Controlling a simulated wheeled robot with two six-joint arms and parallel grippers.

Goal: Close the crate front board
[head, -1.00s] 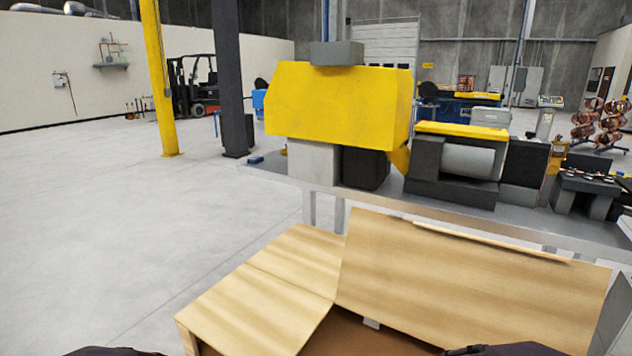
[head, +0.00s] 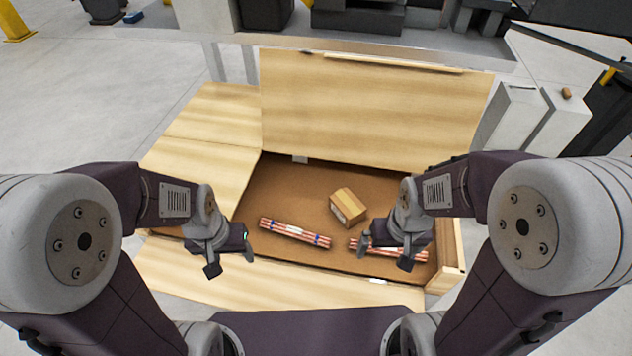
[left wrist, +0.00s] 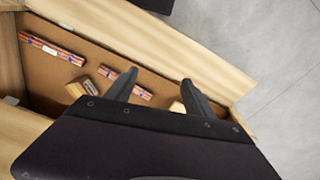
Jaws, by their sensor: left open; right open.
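The open wooden crate has a brown floor (head: 290,190). Its front board (head: 270,285) is folded outward on my side, below both grippers. My left gripper (head: 231,262) is open and empty above the crate's front left, near that board. Its spread fingers (left wrist: 156,92) also show in the left wrist view, with nothing between them. My right gripper (head: 385,254) is open above the front right, over a bundle of copper tubes (head: 420,254) that it partly covers. Whether either gripper touches anything is unclear. My arms hide parts of the front board.
Another copper tube bundle (head: 295,233) and a cardboard box (head: 347,207) lie in the crate. The back board (head: 370,105) stands raised behind; the left board (head: 205,135) is folded outward. A grey bench edge (head: 380,42) runs behind. Open floor lies left.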

